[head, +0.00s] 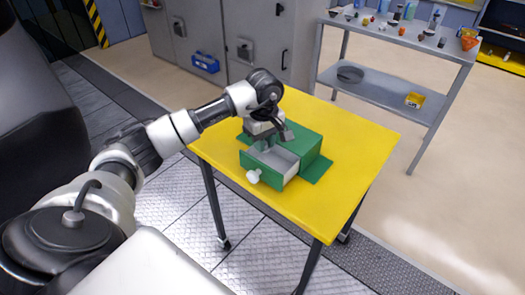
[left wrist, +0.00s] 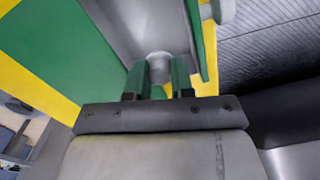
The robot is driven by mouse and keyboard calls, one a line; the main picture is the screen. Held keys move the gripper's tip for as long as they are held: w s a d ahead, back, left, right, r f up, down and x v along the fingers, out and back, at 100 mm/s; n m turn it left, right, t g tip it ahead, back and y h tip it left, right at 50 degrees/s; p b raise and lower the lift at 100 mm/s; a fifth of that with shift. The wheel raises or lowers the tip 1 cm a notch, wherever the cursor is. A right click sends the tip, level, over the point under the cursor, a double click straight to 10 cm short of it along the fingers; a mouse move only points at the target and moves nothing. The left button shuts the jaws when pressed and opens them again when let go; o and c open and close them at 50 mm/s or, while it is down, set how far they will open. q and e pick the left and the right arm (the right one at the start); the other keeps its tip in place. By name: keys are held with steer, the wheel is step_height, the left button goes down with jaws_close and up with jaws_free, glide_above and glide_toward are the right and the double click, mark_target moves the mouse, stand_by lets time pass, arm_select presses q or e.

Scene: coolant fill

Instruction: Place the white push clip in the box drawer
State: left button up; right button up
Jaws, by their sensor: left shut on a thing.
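The green box (head: 305,138) stands on the yellow table with its drawer (head: 281,159) pulled out. The drawer has a grey inside and a white round knob (head: 254,176) on its front. My left gripper (head: 268,142) is over the drawer, pointing down. In the left wrist view the left gripper (left wrist: 160,78) is shut on the small white push clip (left wrist: 159,66), whose round end shows between the fingers. The grey drawer floor (left wrist: 145,25) lies behind the clip there. I cannot tell whether the clip touches the drawer. In the head view the clip is not distinguishable.
The yellow table (head: 350,130) is clear around the box. Grey cabinets (head: 210,35) stand behind.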

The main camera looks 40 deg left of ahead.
arm_select(q)
steer(key=shift+a+f, duration=0.15)
steer(key=shift+a, duration=0.1)
steer(key=shift+f, duration=2)
steer(key=shift+f, duration=0.15)
steer(key=o, duration=0.5)
step_height(320, 180, up, 12)
steer(key=shift+r, duration=0.2)
